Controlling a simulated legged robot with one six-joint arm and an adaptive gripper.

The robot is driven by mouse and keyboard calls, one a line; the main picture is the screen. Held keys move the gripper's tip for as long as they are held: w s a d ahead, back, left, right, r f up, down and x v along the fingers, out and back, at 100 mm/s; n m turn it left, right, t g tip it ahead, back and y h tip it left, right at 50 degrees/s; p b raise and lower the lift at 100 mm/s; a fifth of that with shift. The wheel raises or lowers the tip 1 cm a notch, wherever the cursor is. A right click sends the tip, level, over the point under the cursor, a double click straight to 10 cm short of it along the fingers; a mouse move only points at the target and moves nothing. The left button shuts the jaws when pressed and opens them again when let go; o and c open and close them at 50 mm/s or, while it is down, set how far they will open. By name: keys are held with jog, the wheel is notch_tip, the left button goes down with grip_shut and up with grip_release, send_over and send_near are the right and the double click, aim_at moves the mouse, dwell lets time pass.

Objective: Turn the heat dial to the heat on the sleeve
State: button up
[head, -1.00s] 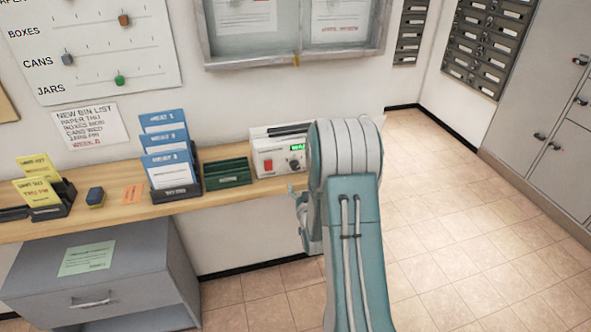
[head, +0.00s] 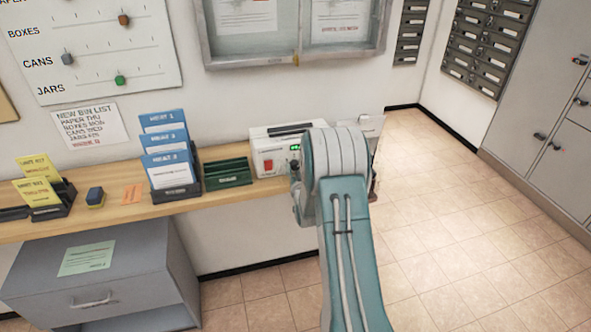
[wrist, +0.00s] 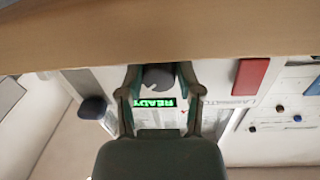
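The wrist view is upside down. There the dark grey round dial (wrist: 158,77) lies between the two fingers of my gripper (wrist: 159,78), beside the green display reading READY (wrist: 154,102). The fingers look apart, one on each side of the dial; contact is unclear. Blue sleeves (head: 165,142) with white fronts stand in a black holder, their labels seeming to read HEAT 1, 2 and 3.
A green tray (head: 228,172) stands between the sleeves and the laminator. A grey cabinet (head: 90,275) is under the shelf. Tiled floor (head: 455,215) is free on the right.

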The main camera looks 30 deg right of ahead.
grip_shut()
jog(key=shift+n, duration=0.4)
jog(key=n, duration=0.4)
jog(key=shift+n+t, duration=0.5)
jog(key=shift+n, duration=2.2)
jog(key=o, duration=0.9)
grip_release()
jog(key=shift+w, duration=0.1)
jog(key=shift+o, duration=0.2)
